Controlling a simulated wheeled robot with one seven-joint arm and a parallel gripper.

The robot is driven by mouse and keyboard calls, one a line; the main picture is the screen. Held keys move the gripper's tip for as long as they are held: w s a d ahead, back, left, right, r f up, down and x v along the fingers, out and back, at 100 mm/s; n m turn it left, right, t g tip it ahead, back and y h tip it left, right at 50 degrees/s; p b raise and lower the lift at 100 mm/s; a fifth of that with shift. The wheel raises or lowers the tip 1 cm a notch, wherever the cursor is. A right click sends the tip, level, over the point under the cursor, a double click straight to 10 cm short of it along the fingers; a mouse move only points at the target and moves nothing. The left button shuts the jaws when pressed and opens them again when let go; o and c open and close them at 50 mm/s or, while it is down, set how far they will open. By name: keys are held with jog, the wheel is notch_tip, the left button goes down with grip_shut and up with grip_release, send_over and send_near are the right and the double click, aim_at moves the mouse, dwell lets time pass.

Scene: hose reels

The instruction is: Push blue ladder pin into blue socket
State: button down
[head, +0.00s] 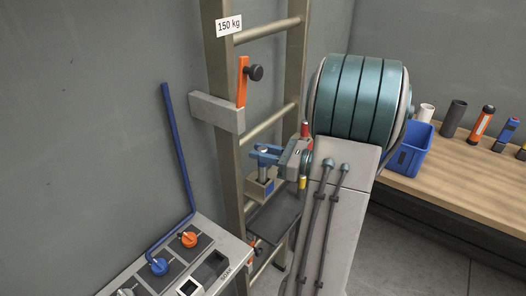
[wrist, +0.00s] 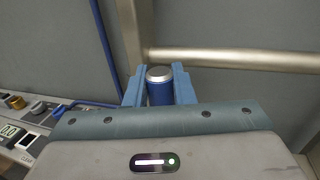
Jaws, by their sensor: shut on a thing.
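In the wrist view the blue pin (wrist: 159,92), a short cylinder with a silver top, stands between the two blue fingers of my gripper (wrist: 158,76). The fingers are shut on it from both sides. In the head view my gripper (head: 264,156) is beside the ladder (head: 224,95), in front of its left rail. A small tan box-like holder (head: 258,190) is just below the fingers. It looks like the socket, but its opening and blue marking are too small to make out. The pin's lower end is hidden in the wrist view, so I cannot tell how deep it sits.
An orange latch with a black knob (head: 255,73) and a grey bracket (head: 217,112) sit higher on the ladder. A panel with knobs (head: 188,262) and a bent blue rod (head: 177,150) stand at left. A wooden bench (head: 460,180) carries a blue bin (head: 411,152) at right.

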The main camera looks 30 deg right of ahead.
jog(key=shift+f+b, duration=1.25)
jog(key=shift+f, duration=0.55)
jog(key=c, duration=1.1)
grip_release()
jog(key=shift+c, duration=0.2)
jog(key=b+v, duration=0.1)
jog(key=v, duration=1.3)
jog(key=shift+b, duration=0.35)
jog(key=shift+w, duration=0.15)
